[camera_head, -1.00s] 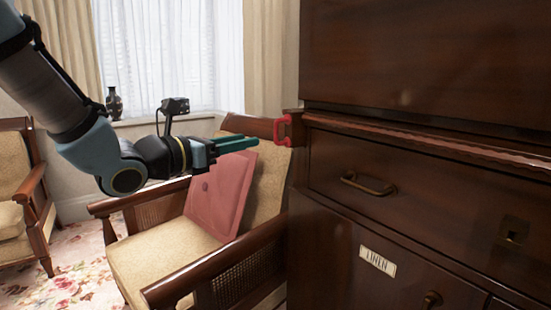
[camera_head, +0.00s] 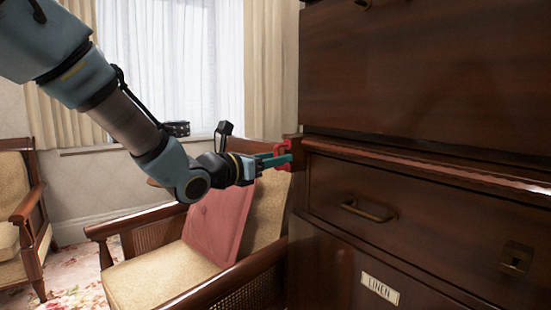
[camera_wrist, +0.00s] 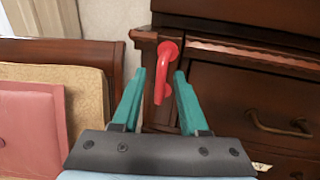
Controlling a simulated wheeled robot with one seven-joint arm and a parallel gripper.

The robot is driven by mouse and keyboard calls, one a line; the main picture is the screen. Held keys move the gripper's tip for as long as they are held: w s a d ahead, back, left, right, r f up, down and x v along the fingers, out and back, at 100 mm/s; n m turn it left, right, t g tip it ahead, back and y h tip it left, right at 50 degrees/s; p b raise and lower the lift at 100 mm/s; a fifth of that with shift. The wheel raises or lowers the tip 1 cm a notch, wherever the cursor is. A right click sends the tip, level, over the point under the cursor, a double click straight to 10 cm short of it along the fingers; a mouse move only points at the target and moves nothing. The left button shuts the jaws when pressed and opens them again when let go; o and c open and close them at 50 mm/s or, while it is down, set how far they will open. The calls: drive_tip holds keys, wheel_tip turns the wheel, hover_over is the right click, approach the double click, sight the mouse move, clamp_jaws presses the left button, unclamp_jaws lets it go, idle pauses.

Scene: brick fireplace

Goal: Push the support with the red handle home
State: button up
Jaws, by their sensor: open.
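The red handle (camera_head: 284,150) is fixed to the end of a dark wooden support (camera_wrist: 146,38) at the left front corner of the cabinet. In the wrist view the red handle (camera_wrist: 165,70) stands out from the wood between my two green fingers. My gripper (camera_head: 283,158) is open, with its fingertips at the handle; the wrist view shows my gripper (camera_wrist: 158,75) with one finger on each side of it. I see gaps beside the handle, so the fingers are not closed on it. In the head view the fingers hide part of the handle.
The dark cabinet (camera_head: 420,85) fills the right side, with a brass drawer pull (camera_head: 367,211) and a LINEN label (camera_head: 380,290). An armchair (camera_head: 150,275) with a pink cushion (camera_head: 222,220) stands below my gripper. Another chair (camera_head: 14,190) is at far left.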

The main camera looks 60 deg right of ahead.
clamp_jaws()
idle(0.3)
idle(1.1)
